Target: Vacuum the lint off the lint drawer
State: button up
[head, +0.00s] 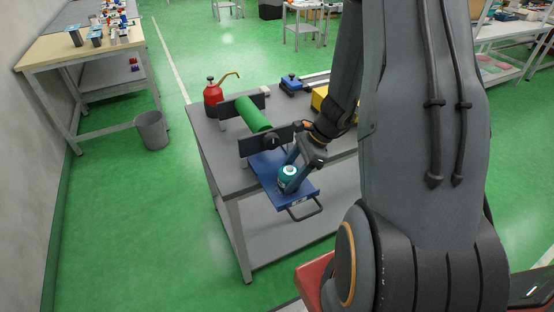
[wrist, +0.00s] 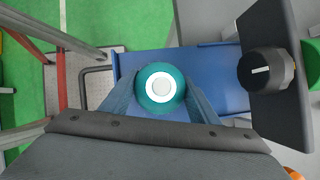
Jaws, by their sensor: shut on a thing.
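The blue lint drawer (head: 268,172) is pulled out at the front of the table, under a green roller (head: 252,114) held between dark end plates. Its black handle (head: 303,210) hangs past the table edge. My gripper (head: 289,170) is shut on a teal round vacuum (head: 288,178), over the outer part of the drawer. In the wrist view the vacuum (wrist: 161,87) sits between my fingers, with the drawer (wrist: 215,65) beneath and around it. Whether the vacuum touches the drawer I cannot tell. No lint can be made out.
A black knob (wrist: 266,70) on the end plate (wrist: 285,45) is right of the vacuum in the wrist view. A red oil can (head: 213,97), a blue item (head: 291,83) and a yellow item (head: 320,99) stand on the grey table (head: 209,135). Open floor lies left.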

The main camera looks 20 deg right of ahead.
jog(key=shift+d, duration=1.95)
jog(key=shift+a, duration=0.35)
jog(key=shift+a+b, duration=0.6)
jog(key=shift+a, duration=3.25)
notch_tip(320, 180, up, 3)
jog(key=shift+s+r+p, duration=0.15)
jog(key=shift+p, duration=1.05)
notch_tip(320, 180, up, 5)
jog(key=p, duration=0.4)
